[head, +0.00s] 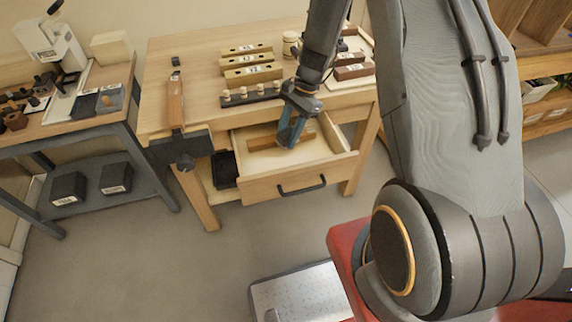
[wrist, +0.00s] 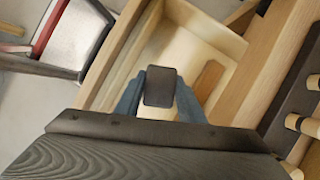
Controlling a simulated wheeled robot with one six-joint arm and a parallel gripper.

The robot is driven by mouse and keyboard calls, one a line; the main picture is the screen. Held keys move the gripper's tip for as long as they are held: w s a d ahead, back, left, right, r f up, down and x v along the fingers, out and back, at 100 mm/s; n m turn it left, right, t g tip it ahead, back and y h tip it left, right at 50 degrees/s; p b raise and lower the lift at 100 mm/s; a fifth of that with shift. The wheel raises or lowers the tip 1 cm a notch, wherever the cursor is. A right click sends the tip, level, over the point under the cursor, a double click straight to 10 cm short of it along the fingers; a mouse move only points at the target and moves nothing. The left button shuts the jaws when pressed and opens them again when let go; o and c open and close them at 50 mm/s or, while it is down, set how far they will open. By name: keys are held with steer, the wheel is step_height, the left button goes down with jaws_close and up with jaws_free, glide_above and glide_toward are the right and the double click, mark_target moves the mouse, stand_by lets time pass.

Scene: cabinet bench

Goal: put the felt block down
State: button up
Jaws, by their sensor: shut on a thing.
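My gripper (head: 290,133) reaches down over the open wooden drawer (head: 318,171) of the bench in the head view. In the wrist view its two blue fingers (wrist: 160,90) are shut on a dark grey block, the felt block (wrist: 160,86). The block is held over the drawer's pale floor; I cannot tell whether it touches the floor. The block cannot be made out in the head view. A brown wooden piece (head: 262,143) lies in the drawer beside the gripper, and it also shows in the wrist view (wrist: 209,79), right of the block.
The drawer's walls stand around the gripper. On the bench top (head: 200,75) behind it are a dark rack with pale pegs (head: 250,97) and several numbered wooden blocks (head: 253,73). A dark vise (head: 182,150) is at the bench's left. A side table with a press (head: 50,45) stands further left.

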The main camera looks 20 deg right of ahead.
steer(key=m+t, duration=0.1)
steer(key=m, duration=0.1)
steer(key=w+d+f+m, duration=0.1)
steer(key=m, duration=0.1)
steer(key=shift+w+d+f+t+b, duration=0.1)
steer(key=shift+t+b, duration=0.25)
steer(key=shift+t, duration=0.05)
steer(key=shift+f+p, duration=1.3)
steer(key=shift+f, duration=3.5)
steer(key=shift+f, duration=0.1)
